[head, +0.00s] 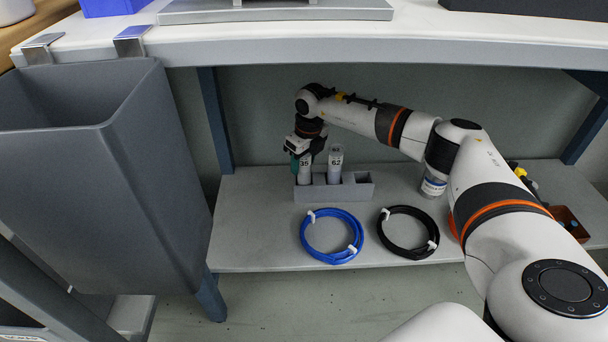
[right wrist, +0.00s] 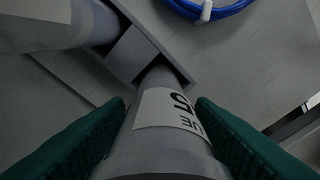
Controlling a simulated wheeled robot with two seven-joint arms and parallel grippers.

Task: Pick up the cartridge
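The grey cartridge labelled 35 (head: 305,172) stands upright in the left part of a grey holder (head: 343,192) on the lower shelf. In the right wrist view this cartridge (right wrist: 165,130) runs between the green fingers, and its lower end goes into the holder (right wrist: 137,52). A second cartridge, labelled 62 (head: 335,165), stands to its right in the same holder. My right gripper (head: 299,162) reaches down around the first cartridge, one finger on each side. The fingers lie very close to it; whether they press on it is not clear. My left gripper is not in view.
A blue cable coil (head: 331,236) and a black cable coil (head: 408,232) lie in front of the holder. A grey bin (head: 95,170) hangs at the left. The upper tabletop (head: 420,36) spans above the shelf. A bottle (head: 433,186) stands right of the holder.

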